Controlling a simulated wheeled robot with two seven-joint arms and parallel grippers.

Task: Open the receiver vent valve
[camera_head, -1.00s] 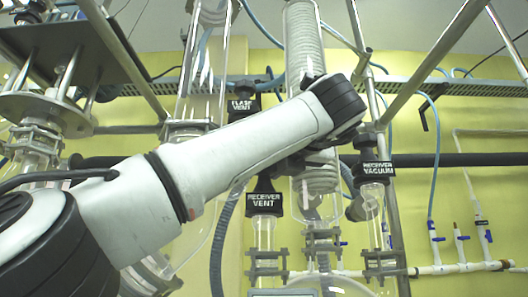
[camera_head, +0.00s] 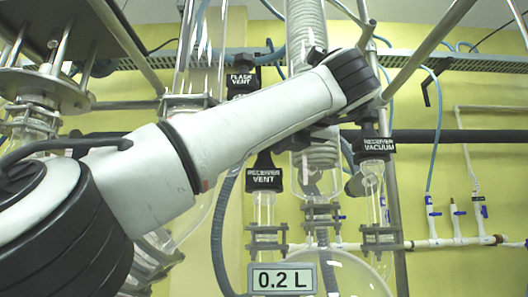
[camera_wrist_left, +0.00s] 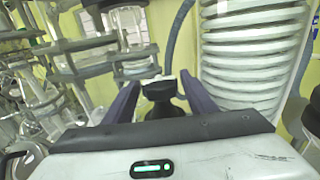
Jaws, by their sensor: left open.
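The receiver vent valve, with a black knob and a "RECEIVER VENT" label (camera_head: 264,178), stands upright on a glass neck in the middle of the head view. My left forearm crosses above it, and its wrist end lies up and to the right of the valve, in front of the coiled condenser. My left gripper's fingers are not seen in the head view. In the left wrist view the gripper (camera_wrist_left: 163,95) is open, with a black knob (camera_wrist_left: 162,100) between its fingers, apparently not gripped. No label is readable on that knob there. My right gripper is not in view.
The receiver vacuum valve (camera_head: 374,146) stands to the right and the flash vent valve (camera_head: 242,82) to the upper left. The coiled glass condenser (camera_wrist_left: 255,55) is close on the right in the wrist view. A 0.2 L display (camera_head: 283,279) sits below; metal posts surround the glassware.

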